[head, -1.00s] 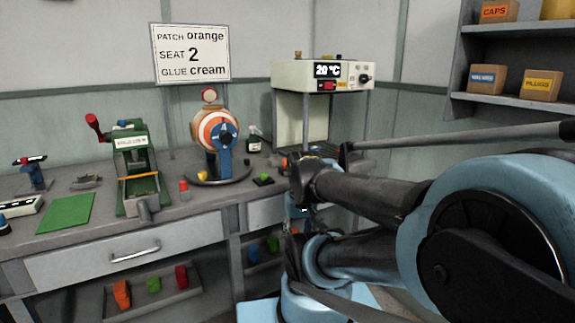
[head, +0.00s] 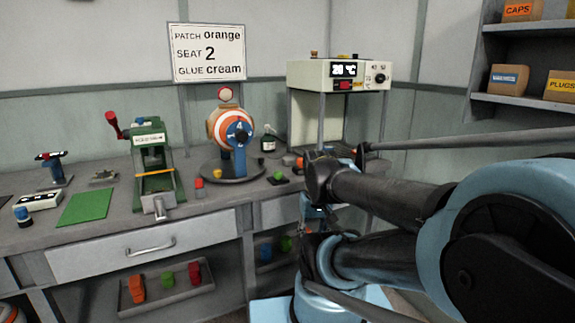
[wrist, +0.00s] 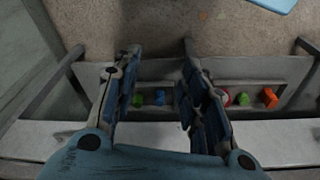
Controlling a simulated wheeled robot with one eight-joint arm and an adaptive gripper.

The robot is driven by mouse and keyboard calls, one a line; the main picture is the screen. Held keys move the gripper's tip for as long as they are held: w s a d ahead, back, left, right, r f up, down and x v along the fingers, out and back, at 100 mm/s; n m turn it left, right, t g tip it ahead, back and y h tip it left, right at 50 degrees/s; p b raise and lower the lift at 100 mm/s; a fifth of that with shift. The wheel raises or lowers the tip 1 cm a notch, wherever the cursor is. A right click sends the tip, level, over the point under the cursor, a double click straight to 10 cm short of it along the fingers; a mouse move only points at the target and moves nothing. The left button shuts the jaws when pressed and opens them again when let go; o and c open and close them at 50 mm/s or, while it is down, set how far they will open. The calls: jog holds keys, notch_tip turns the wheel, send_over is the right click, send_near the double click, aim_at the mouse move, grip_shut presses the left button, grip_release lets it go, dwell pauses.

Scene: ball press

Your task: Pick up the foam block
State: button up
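I cannot tell for sure which piece is the foam block. Small coloured blocks lie in low trays under the bench: an orange block (head: 137,288), a green block (head: 167,279) and a red block (head: 195,272) in the left tray, a blue block (head: 265,252) and another green block (head: 286,244) in the right one. In the wrist view my gripper (wrist: 158,60) is open and empty, pointing down over the shelf edge. The blue block (wrist: 160,97) and a green block (wrist: 137,100) show between its fingers, lower down and apart from them. In the head view my arm mostly hides the gripper.
The bench (head: 100,230) carries a green press (head: 153,165), a striped round device (head: 230,130), a green mat (head: 88,207) and small parts. A heater box (head: 338,75) stands on posts at the back. A drawer (head: 140,245) sits above the left tray (head: 172,300).

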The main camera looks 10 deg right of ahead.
dwell(0.4)
jog(key=o, duration=0.4)
jog(key=shift+s+r, duration=0.2)
notch_tip(320, 180, up, 23)
jog(key=n+t+y, duration=0.1)
jog(key=n+t, duration=0.1)
jog(key=n, duration=0.2)
send_over(288, 159)
jog(key=s+d, duration=0.2)
jog(key=s, duration=0.4)
jog(key=x, duration=1.6)
jog(key=shift+w+a+f, duration=0.2)
jog(key=shift+a+f, duration=0.05)
